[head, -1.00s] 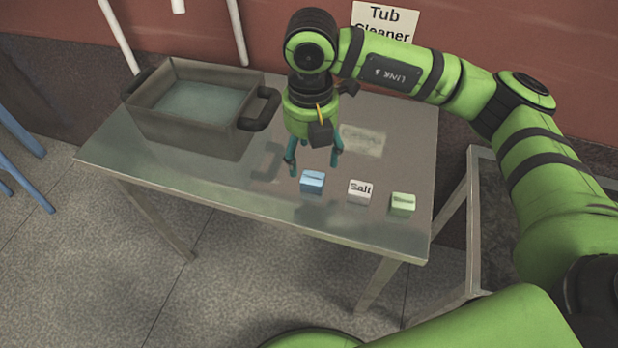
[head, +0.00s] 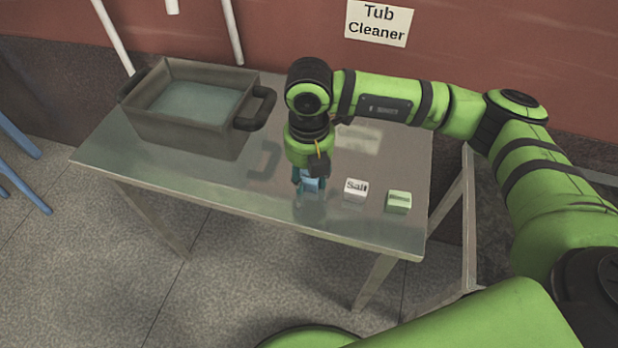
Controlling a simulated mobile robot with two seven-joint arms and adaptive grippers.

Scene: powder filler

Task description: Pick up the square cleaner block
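Three small blocks are in a row on the metal table (head: 230,190): a blue block (head: 312,185), a white block marked "Salt" (head: 355,189) and a green block (head: 398,202). The labels on the blue and green blocks are too small to read. My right gripper (head: 310,187) points down at the blue block from above. Its teal fingers are low around the block and partly hide it. I cannot tell whether they are closed on it. The block seems to be still on the table. My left gripper is not in view.
A grey tub (head: 190,130) with black handles and pale liquid stands at the table's back left. A "Tub Cleaner" sign (head: 377,23) hangs on the red wall. The white block is close to the right of my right gripper. The table's front left is clear.

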